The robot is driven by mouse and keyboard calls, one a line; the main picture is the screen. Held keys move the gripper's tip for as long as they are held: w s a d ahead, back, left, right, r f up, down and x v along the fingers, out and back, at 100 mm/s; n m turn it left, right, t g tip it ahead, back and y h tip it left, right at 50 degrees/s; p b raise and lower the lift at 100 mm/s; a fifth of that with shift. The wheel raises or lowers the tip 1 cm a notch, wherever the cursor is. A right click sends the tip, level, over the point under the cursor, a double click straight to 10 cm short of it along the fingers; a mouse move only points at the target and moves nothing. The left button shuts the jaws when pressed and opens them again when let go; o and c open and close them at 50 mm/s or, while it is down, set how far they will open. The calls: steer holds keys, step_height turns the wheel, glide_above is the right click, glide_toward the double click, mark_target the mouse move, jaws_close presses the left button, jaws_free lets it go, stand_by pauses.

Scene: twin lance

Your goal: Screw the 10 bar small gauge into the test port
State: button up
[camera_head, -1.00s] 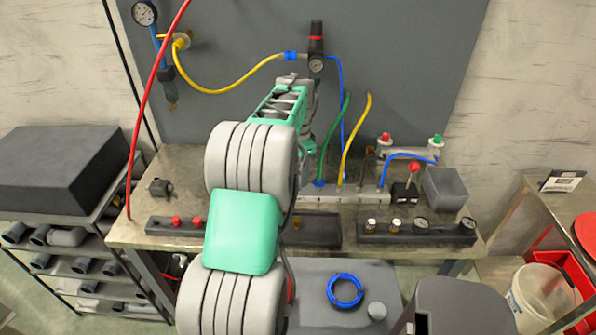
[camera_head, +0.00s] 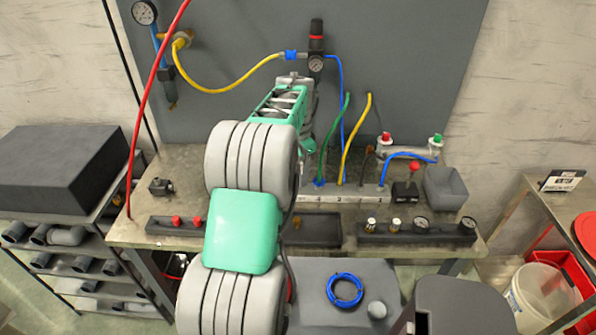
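Two small round gauges stand in the right part of the black rack on the bench: a left small gauge (camera_head: 421,224) and a right small gauge (camera_head: 468,223). Their dials are too small to read, so I cannot tell which is the 10 bar one. I cannot pick out the test port for certain. A grey manifold block (camera_head: 335,197) with numbered positions and hoses stands behind the racks. My arm reaches over the bench and hides part of it. My gripper is hidden behind my own arm links, so its fingers and anything in them do not show.
The black rack (camera_head: 445,236) also holds brass fittings (camera_head: 371,225). A left rack (camera_head: 172,226) has red caps. A red-knobbed valve (camera_head: 405,191) and a grey bin (camera_head: 445,188) stand at the right. Green and yellow hoses rise beside my arm. A larger gauge (camera_head: 143,13) hangs on the panel.

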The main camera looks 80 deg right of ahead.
steer(key=shift+r+n+p, duration=0.1)
steer(key=shift+n+p, duration=0.25)
steer(key=shift+n, duration=0.55)
steer(key=n+p, duration=0.1)
steer(key=n, duration=0.7)
steer(key=shift+p, duration=0.3)
steer(key=n, duration=0.4)
jaws_close()
steer(key=shift+m+p, duration=0.45)
steer(key=shift+m, duration=0.75)
steer(key=m, duration=0.4)
steer(key=m+p, duration=0.1)
steer(key=m, duration=1.1)
steer(key=shift+p, duration=0.3)
steer(key=m, duration=0.7)
steer(key=shift+d, duration=0.1)
jaws_free()
